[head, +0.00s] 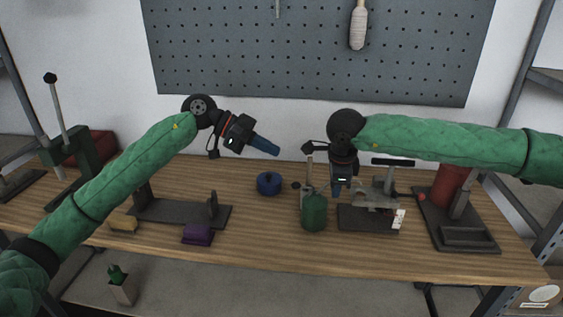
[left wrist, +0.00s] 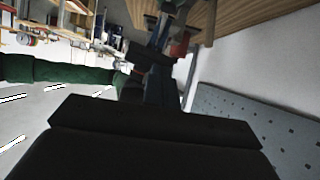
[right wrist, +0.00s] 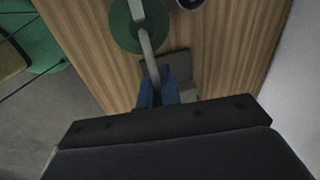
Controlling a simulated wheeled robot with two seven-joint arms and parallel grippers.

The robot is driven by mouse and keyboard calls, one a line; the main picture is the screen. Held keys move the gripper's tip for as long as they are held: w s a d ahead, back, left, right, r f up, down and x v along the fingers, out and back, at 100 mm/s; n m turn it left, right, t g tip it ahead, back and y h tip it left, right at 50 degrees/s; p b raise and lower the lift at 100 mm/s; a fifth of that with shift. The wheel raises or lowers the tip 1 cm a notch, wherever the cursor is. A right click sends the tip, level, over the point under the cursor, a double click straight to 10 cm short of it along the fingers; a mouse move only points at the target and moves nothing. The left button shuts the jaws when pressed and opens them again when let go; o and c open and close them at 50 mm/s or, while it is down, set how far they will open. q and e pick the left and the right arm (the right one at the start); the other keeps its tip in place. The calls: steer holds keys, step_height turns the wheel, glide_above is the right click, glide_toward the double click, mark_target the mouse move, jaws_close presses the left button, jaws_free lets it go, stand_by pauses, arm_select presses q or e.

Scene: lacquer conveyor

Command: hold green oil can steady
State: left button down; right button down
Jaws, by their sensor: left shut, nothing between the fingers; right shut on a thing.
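The green oil can (head: 314,212) stands upright on the wooden table, right of its middle. My right gripper (head: 338,190) is just to the right of the can and above it. In the right wrist view, the can (right wrist: 122,32) shows from above. A pale grey bar crosses its top and runs to between the blue fingers (right wrist: 158,92), which are shut on it. Whether this bar is spout or handle is hard to tell. My left gripper (head: 270,147) is shut and empty, raised above the table. Its blue fingers (left wrist: 158,90) also show in the left wrist view.
A blue round pot (head: 269,186) stands left of the can. A dark-based fixture (head: 362,222) with a white tag is right of it, then a red cylinder (head: 447,187). A purple block (head: 198,234), yellow block (head: 123,222) and dark stand (head: 165,211) lie left.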

arm_select(q)
steer(key=shift+w+a+r, duration=0.1)
steer(key=shift+a+r, duration=1.3)
steer(key=shift+r, duration=0.05)
arm_select(e)
steer(key=c, duration=1.5)
jaws_free()
